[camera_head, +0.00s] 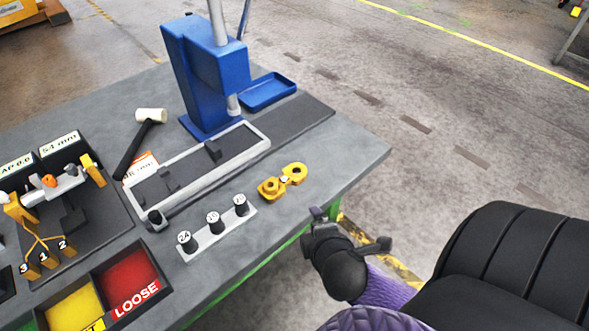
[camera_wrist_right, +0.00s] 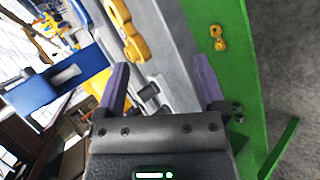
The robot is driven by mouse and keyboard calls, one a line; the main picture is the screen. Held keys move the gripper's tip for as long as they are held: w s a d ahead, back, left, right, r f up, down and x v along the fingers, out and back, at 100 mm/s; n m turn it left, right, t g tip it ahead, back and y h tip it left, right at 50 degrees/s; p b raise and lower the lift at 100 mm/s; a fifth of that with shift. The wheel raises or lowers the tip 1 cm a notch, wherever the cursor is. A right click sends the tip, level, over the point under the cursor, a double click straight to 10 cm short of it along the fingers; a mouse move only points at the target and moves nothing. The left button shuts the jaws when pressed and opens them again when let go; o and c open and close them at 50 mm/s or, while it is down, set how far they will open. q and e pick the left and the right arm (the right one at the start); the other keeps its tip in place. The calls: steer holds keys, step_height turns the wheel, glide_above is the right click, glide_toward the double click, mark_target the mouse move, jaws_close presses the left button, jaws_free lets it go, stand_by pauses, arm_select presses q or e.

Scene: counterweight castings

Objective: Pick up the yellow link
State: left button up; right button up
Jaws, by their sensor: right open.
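The yellow link (camera_head: 294,173), with a round eye at each end, lies flat on the grey bench top near its front edge. It also shows at the top of the right wrist view (camera_wrist_right: 132,42), cut off by the frame edge. My right gripper (camera_head: 350,228) is open and empty, just off the bench's front edge, to the right of and below the link in the head view. In the right wrist view its two purple fingers (camera_wrist_right: 160,84) stand wide apart with nothing held between them. My left gripper is not in view.
A strip with several labelled black knobs (camera_head: 213,224) sits left of the link. Behind are a long grey track (camera_head: 197,172), a blue press (camera_head: 205,75) and a mallet (camera_head: 150,116). The bench right of the link is clear.

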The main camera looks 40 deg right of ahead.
steer(key=w+d+r+n+t, duration=0.1)
steer(key=w+d+n+t, duration=0.15)
steer(key=n, duration=0.35)
steer(key=n+t+y, duration=0.3)
steer(key=n+y, duration=0.3)
steer(key=n, duration=1.2)
glide_toward(269, 183)
steer(key=shift+g, duration=0.25)
steer(key=b+x, duration=0.1)
steer(key=x, duration=0.6)
steer(key=shift+w+a, duration=0.1)
steer(key=shift+w, duration=0.25)
steer(key=shift+s, duration=0.1)
jaws_close()
steer(key=shift+r, duration=0.1)
